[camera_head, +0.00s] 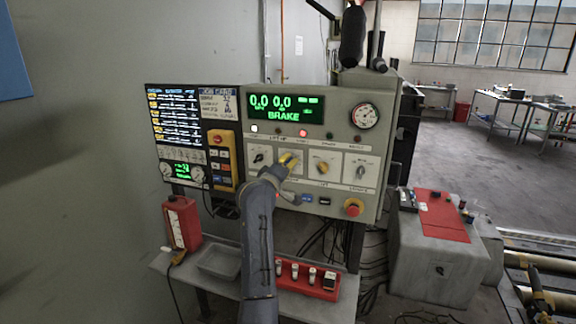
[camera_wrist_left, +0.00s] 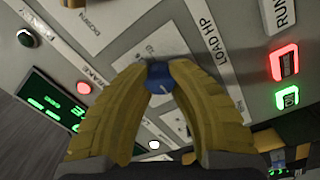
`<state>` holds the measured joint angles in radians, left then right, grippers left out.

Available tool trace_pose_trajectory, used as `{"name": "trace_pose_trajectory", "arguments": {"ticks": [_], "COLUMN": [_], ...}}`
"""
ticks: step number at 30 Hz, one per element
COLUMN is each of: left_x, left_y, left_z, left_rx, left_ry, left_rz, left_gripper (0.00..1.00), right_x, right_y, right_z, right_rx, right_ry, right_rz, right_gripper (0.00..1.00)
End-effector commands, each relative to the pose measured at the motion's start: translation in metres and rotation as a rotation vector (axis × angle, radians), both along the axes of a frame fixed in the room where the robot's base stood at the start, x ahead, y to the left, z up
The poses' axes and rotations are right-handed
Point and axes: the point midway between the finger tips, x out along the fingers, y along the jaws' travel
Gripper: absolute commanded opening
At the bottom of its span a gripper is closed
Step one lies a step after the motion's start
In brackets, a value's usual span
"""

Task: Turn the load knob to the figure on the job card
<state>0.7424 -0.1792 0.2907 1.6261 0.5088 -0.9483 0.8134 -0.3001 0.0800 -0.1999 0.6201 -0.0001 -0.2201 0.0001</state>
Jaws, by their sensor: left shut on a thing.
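My left gripper (camera_head: 289,159) reaches the grey control panel (camera_head: 310,192). In the left wrist view its yellow fingers (camera_wrist_left: 158,66) are shut on a small blue knob (camera_wrist_left: 160,80) with a pale pointer line. The strip beside that knob's plate reads LOAD HP (camera_wrist_left: 208,40). The fingers hide much of the knob and its scale. The job card (camera_head: 217,103) is a small sheet left of the panel; its figures are too small to read surely. The green display (camera_head: 285,107) shows zeros and BRAKE.
Other knobs sit on the panel: a black one (camera_head: 258,158), a yellow one (camera_head: 322,168) and a grey one (camera_head: 361,172). A red stop button (camera_head: 353,207) is below right. A red tray (camera_head: 300,283) stands on the shelf beneath. Open floor lies to the right.

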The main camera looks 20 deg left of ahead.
Motion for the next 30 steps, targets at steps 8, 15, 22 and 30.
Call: {"name": "trace_pose_trajectory", "arguments": {"ticks": [8,15,22,30], "left_x": [0.0003,0.0004,0.0005,0.0005], "left_y": [-0.0038,-0.0040,-0.0046,-0.0052], "left_z": [-0.0089,-0.0088,-0.0088,-0.0086], "left_rx": [-0.131,-0.179,-0.188,-0.187], "left_ry": [0.022,0.024,0.024,0.024], "left_rz": [-0.005,-0.006,-0.007,-0.008], "left_gripper": [0.00,0.00,0.00,0.23], "right_x": [0.0001,0.0001,0.0000,0.0000], "right_y": [0.0001,0.0001,0.0002,0.0002], "right_z": [0.0000,0.0000,0.0000,0.0000], "right_rx": [0.000,0.000,0.000,0.000], "right_ry": [0.000,0.000,0.000,0.000], "right_rz": [0.000,0.000,0.000,0.000], "right_gripper": [0.44,0.44,0.44,0.44]}}
